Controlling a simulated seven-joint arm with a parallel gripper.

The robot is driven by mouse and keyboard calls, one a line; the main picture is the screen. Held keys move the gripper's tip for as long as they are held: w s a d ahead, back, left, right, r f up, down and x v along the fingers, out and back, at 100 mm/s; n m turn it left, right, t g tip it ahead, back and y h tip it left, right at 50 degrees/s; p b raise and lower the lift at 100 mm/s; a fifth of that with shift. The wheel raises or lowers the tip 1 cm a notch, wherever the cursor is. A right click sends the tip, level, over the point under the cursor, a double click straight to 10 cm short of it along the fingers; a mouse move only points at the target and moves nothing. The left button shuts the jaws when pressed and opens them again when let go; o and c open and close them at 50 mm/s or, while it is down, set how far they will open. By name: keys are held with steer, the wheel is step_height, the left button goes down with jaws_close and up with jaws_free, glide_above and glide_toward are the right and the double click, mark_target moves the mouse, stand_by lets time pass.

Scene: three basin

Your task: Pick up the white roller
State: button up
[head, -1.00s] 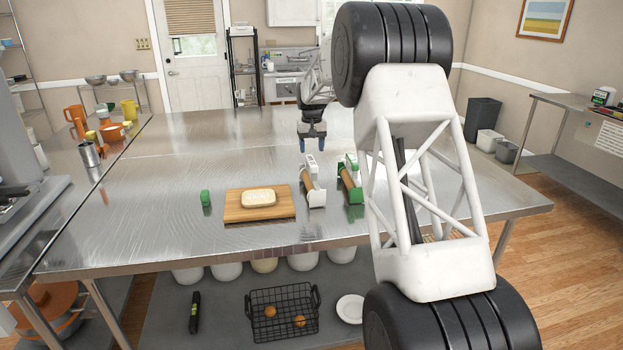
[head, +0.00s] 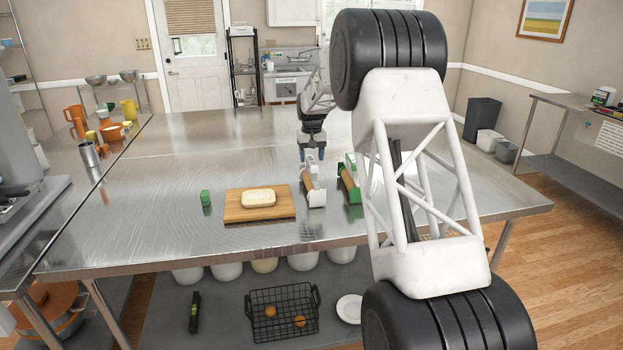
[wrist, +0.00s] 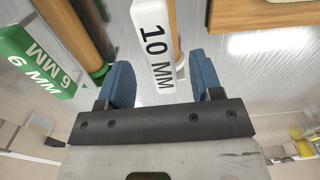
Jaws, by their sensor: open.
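The white roller (head: 314,195) lies on the steel table, right of the cutting board. It has white ends and a wooden middle. In the wrist view its white end block (wrist: 155,48), marked "10 MM", lies between my two blue fingers. My gripper (head: 312,154) is open over the far end of the roller, with its fingers pointing down. It also shows in the wrist view (wrist: 161,84), with a gap on each side of the block. I cannot tell how far the fingertips are above the table.
A green roller (head: 354,208) marked "6 MM" lies close to the right of the white one. A wooden board (head: 238,213) with pale dough (head: 258,198) sits to the left. A small green block (head: 206,198) stands farther left. The table's middle is clear.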

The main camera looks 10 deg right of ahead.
mark_target(311, 160)
steer(key=shift+f, duration=2.15)
steer(key=shift+r, duration=0.1)
steer(key=c, duration=1)
